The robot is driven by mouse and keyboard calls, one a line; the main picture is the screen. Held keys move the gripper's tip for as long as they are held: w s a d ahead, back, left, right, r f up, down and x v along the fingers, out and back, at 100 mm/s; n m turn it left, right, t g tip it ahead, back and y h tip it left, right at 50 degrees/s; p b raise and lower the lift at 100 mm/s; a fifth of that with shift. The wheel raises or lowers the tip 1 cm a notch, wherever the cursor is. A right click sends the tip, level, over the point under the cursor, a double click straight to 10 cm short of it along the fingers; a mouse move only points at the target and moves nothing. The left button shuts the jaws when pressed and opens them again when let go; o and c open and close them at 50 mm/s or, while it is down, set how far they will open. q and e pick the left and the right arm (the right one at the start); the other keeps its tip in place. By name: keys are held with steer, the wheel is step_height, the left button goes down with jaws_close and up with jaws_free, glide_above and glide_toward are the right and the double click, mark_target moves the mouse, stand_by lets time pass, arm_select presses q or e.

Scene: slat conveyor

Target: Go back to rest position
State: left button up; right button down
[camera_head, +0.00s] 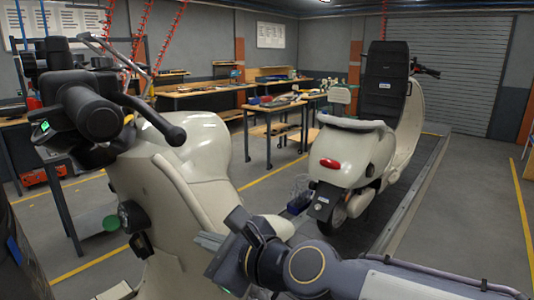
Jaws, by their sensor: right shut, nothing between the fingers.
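My right gripper (210,243) shows at the lower middle, with its arm coming in from the lower right. It is shut and holds nothing. It is in front of the cream body of the near scooter (200,145); I cannot tell whether they touch. My left gripper is not in view.
The near scooter's dark handlebar (95,110) rises close on the left. A second cream scooter (345,150) with a black seat stands on the slat conveyor (412,185) farther back. Workbenches (200,90) line the back wall, with a wheeled table (272,107) before them. Open floor (475,200) lies right.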

steer(key=s+d+f+n+h, duration=0.1)
steer(key=d+f+n, duration=0.15)
steer(key=d, duration=0.45)
steer(key=s+d+f+n+h, duration=0.1)
steer(key=s+d+f+n, duration=0.1)
steer(key=d+n, duration=0.35)
steer(key=s+d+f+n+g+h, duration=0.3)
steer(key=s+d+f+n+h, duration=0.3)
steer(key=s+d+f+n, duration=0.4)
steer(key=s+d+f, duration=0.5)
steer(key=d+f, duration=0.1)
steer(key=d, duration=0.1)
steer(key=shift+s+d+n+g, duration=0.15)
steer(key=shift+d+n+g, duration=0.15)
steer(key=shift+d+g, duration=0.1)
steer(key=shift+r, duration=0.1)
